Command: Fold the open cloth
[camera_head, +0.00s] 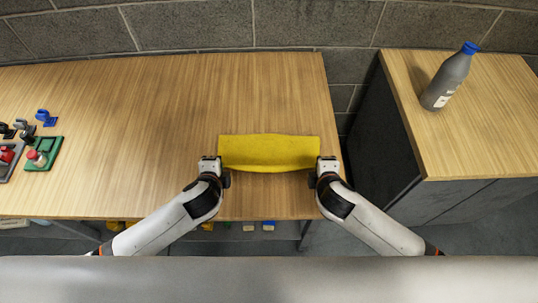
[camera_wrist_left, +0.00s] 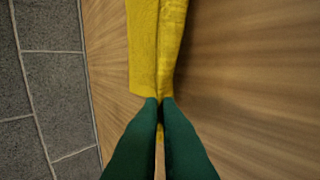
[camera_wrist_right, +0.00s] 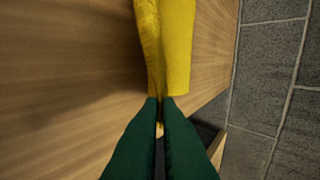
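The yellow cloth (camera_head: 268,152) lies across the right part of the wooden table as a wide, short strip, with its lower edge bulging toward me. My left gripper (camera_head: 210,160) is at its left end and my right gripper (camera_head: 328,161) is at its right end. In the left wrist view, the green fingers (camera_wrist_left: 159,100) are closed together on an edge of the cloth (camera_wrist_left: 145,45). In the right wrist view, the green fingers (camera_wrist_right: 160,100) are likewise closed on the cloth (camera_wrist_right: 176,45). A lengthwise crease or overlap shows in both wrist views.
The wooden table (camera_head: 150,110) is clear left of the cloth. Small trays with several coloured pieces, including a green tray (camera_head: 43,154), sit at the far left. A grey bottle with a blue cap (camera_head: 449,80) stands on the separate cabinet (camera_head: 500,120) at right. A block wall (camera_head: 200,25) is behind.

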